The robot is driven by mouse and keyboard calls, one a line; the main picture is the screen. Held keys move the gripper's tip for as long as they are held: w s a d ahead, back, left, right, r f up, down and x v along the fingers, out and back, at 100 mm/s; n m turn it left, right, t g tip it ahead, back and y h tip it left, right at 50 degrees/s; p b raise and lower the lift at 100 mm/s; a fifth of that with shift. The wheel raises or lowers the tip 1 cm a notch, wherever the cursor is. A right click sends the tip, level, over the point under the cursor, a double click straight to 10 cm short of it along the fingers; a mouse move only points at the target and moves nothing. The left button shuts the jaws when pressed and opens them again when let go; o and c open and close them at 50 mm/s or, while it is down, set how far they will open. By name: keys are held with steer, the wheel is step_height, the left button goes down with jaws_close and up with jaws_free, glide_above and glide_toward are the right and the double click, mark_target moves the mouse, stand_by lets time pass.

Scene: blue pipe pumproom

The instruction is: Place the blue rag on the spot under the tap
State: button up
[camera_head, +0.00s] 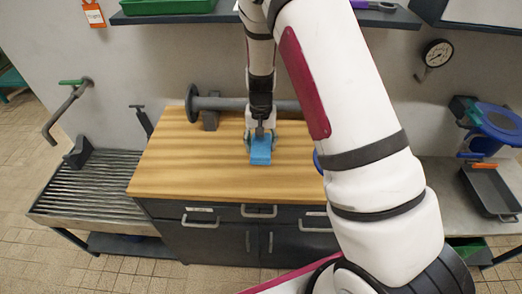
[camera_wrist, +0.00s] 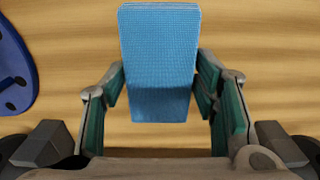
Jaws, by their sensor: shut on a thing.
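The blue rag (camera_head: 261,152) is a folded blue block at my gripper (camera_head: 260,143), over the wooden worktop (camera_head: 180,165). In the wrist view the rag (camera_wrist: 160,60) sits between the two green-padded fingers of my gripper (camera_wrist: 162,100), which are shut on it. I cannot tell whether the rag touches the worktop. The tap (camera_head: 68,105) is a grey pipe with a green handle on the wall at the left. Below it is a slatted metal drain bench (camera_head: 90,190). No separate marked spot shows there.
A grey flanged pipe (camera_head: 232,103) lies along the back of the worktop. A dark bracket (camera_head: 77,152) and a dark upright tool (camera_head: 142,120) stand by the drain bench. A blue disc (camera_wrist: 12,70) lies left in the wrist view. A grey tray (camera_head: 492,190) is at the right.

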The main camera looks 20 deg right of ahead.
mark_target(261, 144)
steer(key=shift+f+p, duration=0.35)
steer(key=shift+f, duration=1.4)
steer(key=shift+f, duration=0.15)
steer(key=o, duration=1.3)
